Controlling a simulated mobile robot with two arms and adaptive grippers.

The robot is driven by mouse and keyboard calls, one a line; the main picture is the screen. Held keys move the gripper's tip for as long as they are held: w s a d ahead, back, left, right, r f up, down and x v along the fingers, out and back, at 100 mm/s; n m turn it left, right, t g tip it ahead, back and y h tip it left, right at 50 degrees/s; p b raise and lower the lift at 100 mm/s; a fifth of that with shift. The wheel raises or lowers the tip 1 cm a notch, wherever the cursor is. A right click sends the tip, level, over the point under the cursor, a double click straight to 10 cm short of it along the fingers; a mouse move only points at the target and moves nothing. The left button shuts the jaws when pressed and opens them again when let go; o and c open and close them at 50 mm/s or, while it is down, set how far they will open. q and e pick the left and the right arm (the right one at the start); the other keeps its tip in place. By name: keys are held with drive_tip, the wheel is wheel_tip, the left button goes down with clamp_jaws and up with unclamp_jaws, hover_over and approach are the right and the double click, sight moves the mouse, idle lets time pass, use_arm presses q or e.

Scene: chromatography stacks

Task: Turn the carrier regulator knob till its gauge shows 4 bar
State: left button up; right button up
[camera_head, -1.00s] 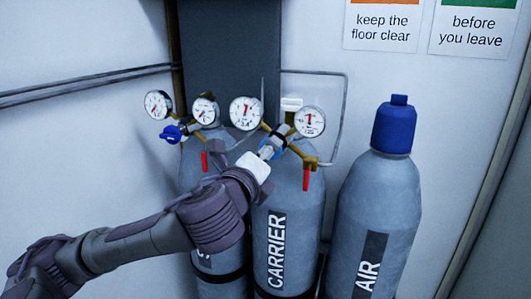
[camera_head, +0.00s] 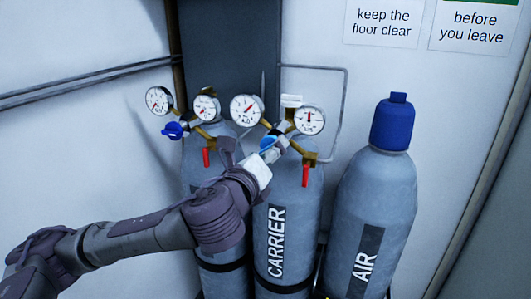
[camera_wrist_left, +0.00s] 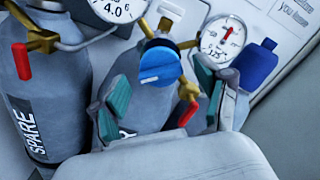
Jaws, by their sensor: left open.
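The carrier cylinder (camera_head: 277,240) stands in the middle with a brass regulator. Its blue knob (camera_head: 268,143) also shows in the left wrist view (camera_wrist_left: 160,64), facing the camera. The regulator carries two round gauges, the left one (camera_head: 246,108) and the right one (camera_head: 309,120). Their needles are too small to read surely in the head view; the right one (camera_wrist_left: 224,40) points nearly up in the wrist view. My left gripper (camera_head: 248,154) is open in front of the knob, its fingers (camera_wrist_left: 162,92) apart on either side, seemingly clear of it. My right gripper is out of view.
The spare cylinder (camera_wrist_left: 35,120) stands at left with its own gauges and a blue knob (camera_head: 173,130). A blue-capped air cylinder (camera_head: 372,215) stands at right. Red-handled valves (camera_head: 305,173) hang near the carrier regulator. A pipe (camera_head: 345,110) runs along the wall.

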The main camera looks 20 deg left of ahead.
use_arm(q)
wheel_tip(320, 180, up, 10)
idle(0.5)
